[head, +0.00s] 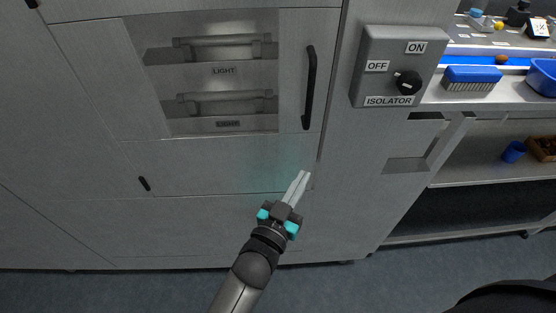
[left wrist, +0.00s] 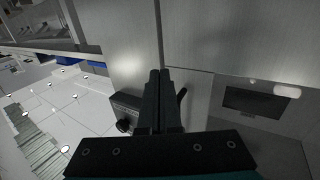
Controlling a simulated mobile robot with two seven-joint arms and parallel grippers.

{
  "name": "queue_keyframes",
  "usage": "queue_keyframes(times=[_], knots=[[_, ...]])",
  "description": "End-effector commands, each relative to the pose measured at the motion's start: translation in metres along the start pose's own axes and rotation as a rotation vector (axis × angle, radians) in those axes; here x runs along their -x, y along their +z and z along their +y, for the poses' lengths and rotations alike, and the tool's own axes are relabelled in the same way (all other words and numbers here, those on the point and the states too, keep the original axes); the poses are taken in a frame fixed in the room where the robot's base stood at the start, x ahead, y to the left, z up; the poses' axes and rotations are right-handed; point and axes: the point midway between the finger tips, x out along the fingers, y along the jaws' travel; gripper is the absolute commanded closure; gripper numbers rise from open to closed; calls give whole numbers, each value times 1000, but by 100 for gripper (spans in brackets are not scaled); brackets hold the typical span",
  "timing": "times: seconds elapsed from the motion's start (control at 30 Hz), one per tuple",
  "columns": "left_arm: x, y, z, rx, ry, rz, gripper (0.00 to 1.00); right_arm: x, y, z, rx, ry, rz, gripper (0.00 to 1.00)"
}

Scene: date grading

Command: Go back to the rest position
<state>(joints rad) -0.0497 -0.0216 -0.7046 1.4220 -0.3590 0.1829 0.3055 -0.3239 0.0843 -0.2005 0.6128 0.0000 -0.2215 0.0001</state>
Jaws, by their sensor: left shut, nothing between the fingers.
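My left gripper (head: 298,186) is shut and empty, in front of the grey cabinet (head: 225,170), below the black door handle (head: 309,88). In the left wrist view its two fingers (left wrist: 157,76) lie together with nothing between them. The isolator box (head: 373,48) with a black knob (head: 408,83) is on the cabinet to the upper right of the gripper. It also shows in the left wrist view (left wrist: 124,104), left of the fingers. My right gripper is not in view.
The cabinet door has a window (head: 205,128) with light fittings behind it. At the right, a bench holds a blue brush (head: 472,77) and a blue bowl (head: 543,78). A blue cup (head: 514,151) and a brown crate (head: 541,149) are on the shelf below.

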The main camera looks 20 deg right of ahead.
Motion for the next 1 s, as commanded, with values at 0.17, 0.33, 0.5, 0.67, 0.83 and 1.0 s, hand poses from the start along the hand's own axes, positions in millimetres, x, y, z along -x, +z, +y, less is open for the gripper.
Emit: queue_keyframes(times=[0.17,0.33,0.5,0.67,0.83,1.0], knots=[[28,1,17,3,2,-2,100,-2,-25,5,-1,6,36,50],[43,1,25,1,2,-2,100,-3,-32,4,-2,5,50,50],[48,1,28,0,2,-1,100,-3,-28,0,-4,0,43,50],[49,1,29,0,2,-1,100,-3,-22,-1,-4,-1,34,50],[52,23,23,3,-12,-40,100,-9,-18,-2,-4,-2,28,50],[74,118,-1,19,-74,-216,100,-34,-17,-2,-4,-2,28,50]])
